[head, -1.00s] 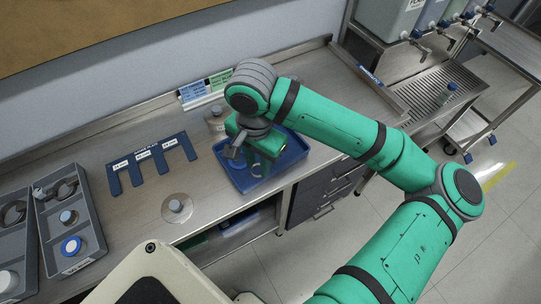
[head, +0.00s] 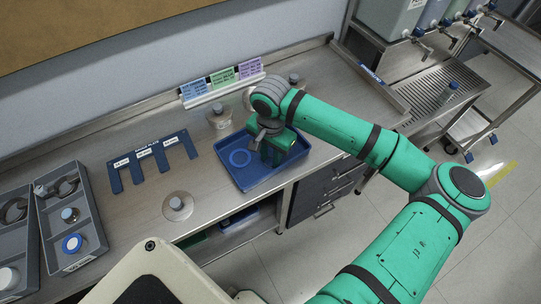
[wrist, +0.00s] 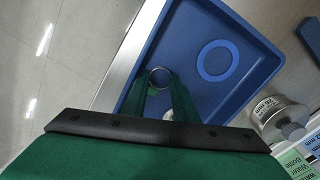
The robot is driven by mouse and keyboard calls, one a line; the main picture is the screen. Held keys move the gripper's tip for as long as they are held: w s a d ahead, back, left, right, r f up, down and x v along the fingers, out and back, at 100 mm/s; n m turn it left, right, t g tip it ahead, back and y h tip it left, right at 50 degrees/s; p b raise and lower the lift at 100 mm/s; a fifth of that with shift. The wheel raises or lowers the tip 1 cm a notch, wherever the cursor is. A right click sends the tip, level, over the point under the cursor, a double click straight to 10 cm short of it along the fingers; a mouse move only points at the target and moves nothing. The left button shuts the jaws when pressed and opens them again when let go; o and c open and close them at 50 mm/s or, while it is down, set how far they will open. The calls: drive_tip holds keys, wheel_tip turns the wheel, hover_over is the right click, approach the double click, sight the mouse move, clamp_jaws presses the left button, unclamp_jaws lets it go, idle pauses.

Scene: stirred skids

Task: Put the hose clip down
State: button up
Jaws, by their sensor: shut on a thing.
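My gripper (head: 271,154) is over the right part of the blue tray (head: 251,180), pointing down. In the wrist view its two green fingers (wrist: 160,88) are shut on a small metal ring, the hose clip (wrist: 160,76), held near the fingertips. In the head view the clip is hidden by the gripper or too small to make out. The tray, also in the wrist view (wrist: 262,38), has a lighter blue ring (head: 239,157) on its floor, left of my gripper. I cannot tell whether the clip touches the tray floor.
A metal-topped jar (head: 220,117) stands behind the tray. A dark blue slotted plate (head: 152,152) and a lidded jar on a round disc (head: 177,204) are to the left. Grey trays (head: 72,225) hold rings and bottles at the far left. Colored label cards (head: 222,79) stand at the wall.

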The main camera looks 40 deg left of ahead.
sight(271, 161)
drive_tip(key=shift+f, duration=0.25)
drive_tip(key=o, duration=0.8)
drive_tip(key=shift+c, duration=0.2)
drive_tip(key=shift+r, duration=0.15)
wheel_tip(271, 161, up, 12)
drive_tip(key=shift+r, duration=0.15)
